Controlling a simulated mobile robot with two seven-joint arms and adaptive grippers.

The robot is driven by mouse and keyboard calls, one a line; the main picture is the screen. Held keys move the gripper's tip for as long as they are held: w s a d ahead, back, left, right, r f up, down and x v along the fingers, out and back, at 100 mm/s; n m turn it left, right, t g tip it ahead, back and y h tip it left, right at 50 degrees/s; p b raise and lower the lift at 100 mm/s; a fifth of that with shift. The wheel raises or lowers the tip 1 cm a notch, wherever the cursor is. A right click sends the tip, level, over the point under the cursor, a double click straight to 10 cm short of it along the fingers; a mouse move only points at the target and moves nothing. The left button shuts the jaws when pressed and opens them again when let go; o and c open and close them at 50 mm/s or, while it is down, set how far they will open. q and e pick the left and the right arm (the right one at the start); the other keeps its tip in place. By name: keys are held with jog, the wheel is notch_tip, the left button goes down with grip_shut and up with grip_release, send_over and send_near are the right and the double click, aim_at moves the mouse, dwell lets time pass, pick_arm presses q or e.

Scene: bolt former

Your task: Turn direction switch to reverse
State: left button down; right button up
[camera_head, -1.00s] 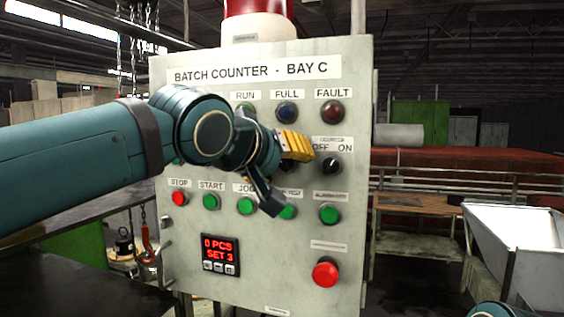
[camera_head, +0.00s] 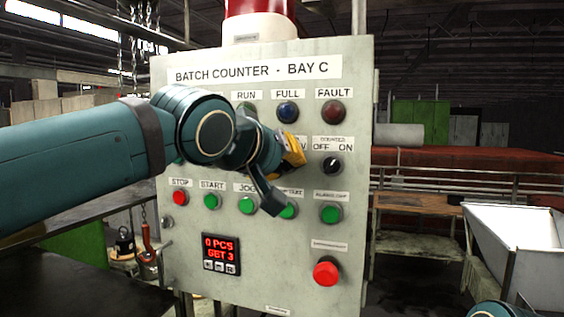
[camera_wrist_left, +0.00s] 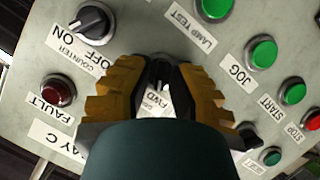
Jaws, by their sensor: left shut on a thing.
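The direction switch (camera_wrist_left: 160,72) is a small dark knob on the grey control panel, seen upside down between the yellow fingers in the left wrist view. A label reading FWD is beside it, partly covered by the fingers. My left gripper (camera_head: 289,153) is at the panel, left of the counter switch, and is shut on the direction switch. In the head view the gripper hides the knob, and only the end of its label shows. The knob's pointer direction is not clear. My right gripper is not in view.
The counter OFF/ON switch (camera_head: 333,165) is close to the right of my fingers. The fault lamp (camera_head: 333,113) is above it. Green buttons, including the lamp test button (camera_wrist_left: 214,6), are in the row below. A red button (camera_head: 326,272) is lower right. A white hopper (camera_head: 520,245) stands at right.

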pick_arm(q)
jog(key=shift+f, duration=0.1)
jog(key=shift+d+m+y+p, duration=0.1)
jog(key=shift+m+y+p, duration=0.3)
jog(key=shift+m, duration=0.2)
jog(key=shift+m+y, duration=0.7)
jog(key=shift+m, duration=0.2)
jog(key=shift+d+f+m+t+y, duration=0.15)
jog(key=shift+m+t+y, duration=0.25)
jog(key=shift+m+y, duration=0.6)
jog(key=shift+m+t+y+b, duration=0.35)
jog(key=shift+m+t+y, duration=0.25)
jog(key=shift+m, duration=0.9)
jog(key=shift+f, duration=0.1)
jog(key=c, duration=0.7)
grip_release()
jog(key=shift+w, duration=0.1)
jog(key=shift+c, duration=0.2)
